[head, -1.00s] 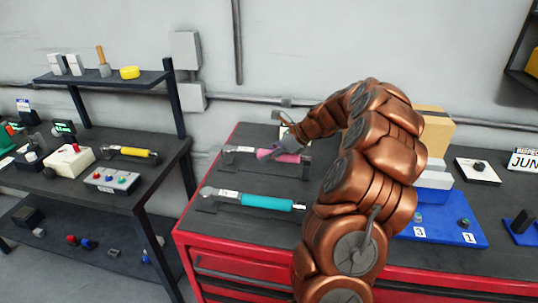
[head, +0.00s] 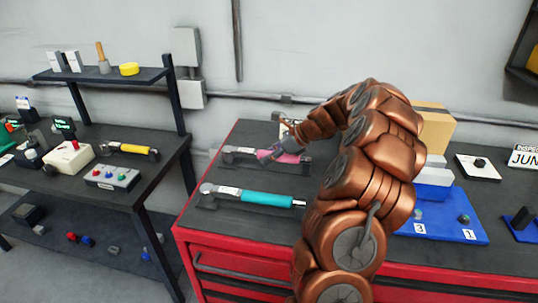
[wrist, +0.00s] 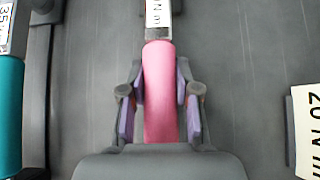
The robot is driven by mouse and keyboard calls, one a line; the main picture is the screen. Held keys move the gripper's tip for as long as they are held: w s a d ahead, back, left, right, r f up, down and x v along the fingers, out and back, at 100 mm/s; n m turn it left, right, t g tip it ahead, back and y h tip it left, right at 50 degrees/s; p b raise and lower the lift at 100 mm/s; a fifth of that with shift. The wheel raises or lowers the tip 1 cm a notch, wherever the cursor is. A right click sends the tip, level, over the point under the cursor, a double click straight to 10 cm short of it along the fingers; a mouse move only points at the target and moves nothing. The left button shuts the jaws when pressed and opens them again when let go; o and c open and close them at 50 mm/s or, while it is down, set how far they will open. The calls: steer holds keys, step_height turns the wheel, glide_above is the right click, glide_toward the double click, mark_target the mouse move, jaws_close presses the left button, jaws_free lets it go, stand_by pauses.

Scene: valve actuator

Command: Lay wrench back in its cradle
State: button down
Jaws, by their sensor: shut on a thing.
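The wrench with the pink handle (head: 289,157) is at the back left of the red cabinet's dark top. Its metal head (head: 240,151) points left. My gripper (wrist: 160,85) is shut on the pink handle (wrist: 159,75), with a purple pad on each side. In the head view my gripper (head: 268,154) is partly hidden by my arm. The wrench lies along its dark cradle (head: 227,162), low over the top. I cannot tell whether the wrench fully touches the cradle.
A teal-handled wrench (head: 267,199) lies in a cradle in front, parallel to the pink one. It shows at the left of the wrist view (wrist: 10,110). A "20 N m" label (wrist: 308,130) is at the right there. A blue tray (head: 445,233) stands right of my arm.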

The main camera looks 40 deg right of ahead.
steer(key=shift+f, duration=0.3)
steer(key=c, duration=0.8)
jaws_free()
steer(key=shift+o, duration=0.2)
steer(key=v, duration=1.2)
